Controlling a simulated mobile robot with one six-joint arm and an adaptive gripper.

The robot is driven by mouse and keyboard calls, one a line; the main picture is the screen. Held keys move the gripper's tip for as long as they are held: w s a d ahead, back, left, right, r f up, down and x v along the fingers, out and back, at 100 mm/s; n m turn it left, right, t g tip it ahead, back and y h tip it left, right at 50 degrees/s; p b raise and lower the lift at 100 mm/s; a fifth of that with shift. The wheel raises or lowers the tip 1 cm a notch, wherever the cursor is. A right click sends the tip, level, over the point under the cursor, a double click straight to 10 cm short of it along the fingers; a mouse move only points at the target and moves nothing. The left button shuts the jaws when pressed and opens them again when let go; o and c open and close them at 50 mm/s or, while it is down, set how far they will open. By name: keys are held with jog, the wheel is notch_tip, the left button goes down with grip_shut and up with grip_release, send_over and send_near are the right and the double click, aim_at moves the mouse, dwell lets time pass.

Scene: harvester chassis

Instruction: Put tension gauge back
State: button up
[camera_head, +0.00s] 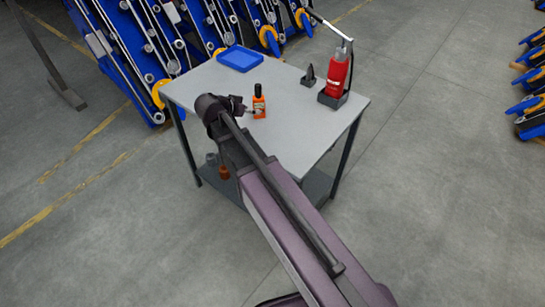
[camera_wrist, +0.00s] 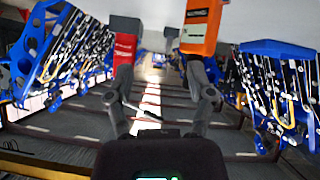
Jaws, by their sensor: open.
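An orange tool with a black top (camera_head: 259,102), which may be the tension gauge, stands upright on the grey table (camera_head: 300,130). My gripper (camera_head: 250,110) is just left of it, low over the table. In the wrist view, which looks upside down, the orange tool (camera_wrist: 201,25) is at the upper right, its dark end near the right finger. My gripper (camera_wrist: 160,95) is open with nothing between its fingers. I cannot tell whether a finger touches the tool.
A red tool with a lever (camera_head: 336,75) stands in a dark holder at the table's right corner; it also shows in the wrist view (camera_wrist: 124,45). A small dark stand (camera_head: 308,77) is beside it. An empty blue tray (camera_head: 240,59) lies at the back. Blue machines line the floor behind.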

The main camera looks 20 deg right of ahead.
jog(key=s+d+f+n+g+y, duration=0.1)
jog(key=s, duration=0.2)
jog(key=s+d+f+n+g+y, duration=0.1)
jog(key=s+d+f, duration=0.1)
jog(key=s, duration=0.1)
jog(key=s+d+f+n+g+y, duration=0.1)
jog(key=s+f, duration=0.1)
jog(key=s, duration=0.1)
jog(key=shift+d+f+n+y, duration=0.2)
jog(key=shift+d+n+y, duration=0.1)
jog(key=shift+y, duration=0.1)
jog(key=s+f+n+g+y, duration=0.2)
jog(key=s+n+y, duration=0.3)
jog(key=s, duration=0.4)
jog(key=shift+s+a+f+n+g+y, duration=0.25)
jog(key=shift+s+f+n+g+y, duration=0.05)
jog(key=shift+s+f+g+y, duration=0.1)
jog(key=shift+r, duration=0.1)
notch_tip(320, 180, up, 9)
jog(key=p, duration=0.9)
